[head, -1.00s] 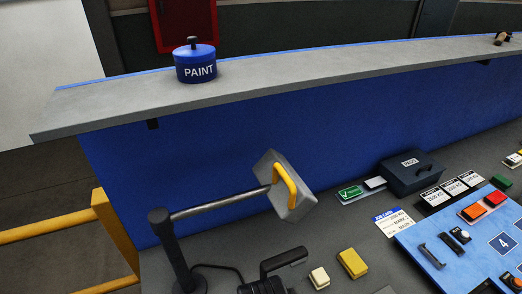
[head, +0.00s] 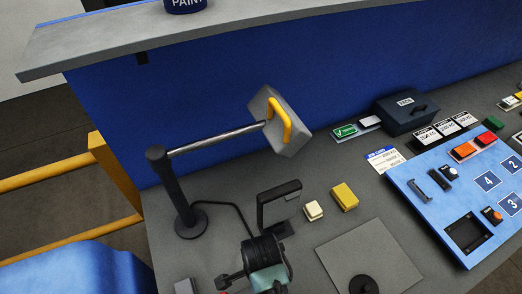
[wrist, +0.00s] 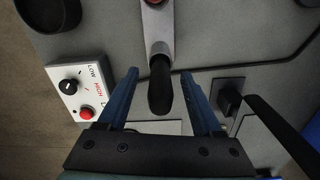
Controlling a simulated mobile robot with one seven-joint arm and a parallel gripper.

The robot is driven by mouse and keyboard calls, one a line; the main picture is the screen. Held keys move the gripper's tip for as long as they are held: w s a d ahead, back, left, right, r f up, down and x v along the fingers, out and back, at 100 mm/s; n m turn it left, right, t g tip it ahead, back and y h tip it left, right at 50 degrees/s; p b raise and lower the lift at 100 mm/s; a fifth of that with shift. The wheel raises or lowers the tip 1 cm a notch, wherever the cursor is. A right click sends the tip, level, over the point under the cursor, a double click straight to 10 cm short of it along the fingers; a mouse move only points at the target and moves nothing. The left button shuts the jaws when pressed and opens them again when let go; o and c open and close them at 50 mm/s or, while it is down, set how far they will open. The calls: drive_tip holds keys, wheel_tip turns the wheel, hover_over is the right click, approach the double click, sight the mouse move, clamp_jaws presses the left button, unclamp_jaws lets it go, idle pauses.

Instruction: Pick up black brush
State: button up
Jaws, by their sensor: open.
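In the wrist view, my gripper (wrist: 160,75) is open, with its two blue fingers spread apart. A black, rounded, elongated piece (wrist: 160,92) lies between the fingers, with a gap on each side. It may be the black brush, but I see no bristles. It extends from a light grey holder (wrist: 157,30) with a red round part at the top. In the head view I cannot make out the brush for sure.
A white control box (wrist: 80,92) with a knob and red button is left of my fingers. A black bracket (wrist: 232,100) stands close on the right. In the head view are a yellow block (head: 344,197), a blue panel (head: 405,185) and a black post (head: 172,185).

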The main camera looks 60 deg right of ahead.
drive_tip(key=shift+f, duration=1.15)
clamp_jaws()
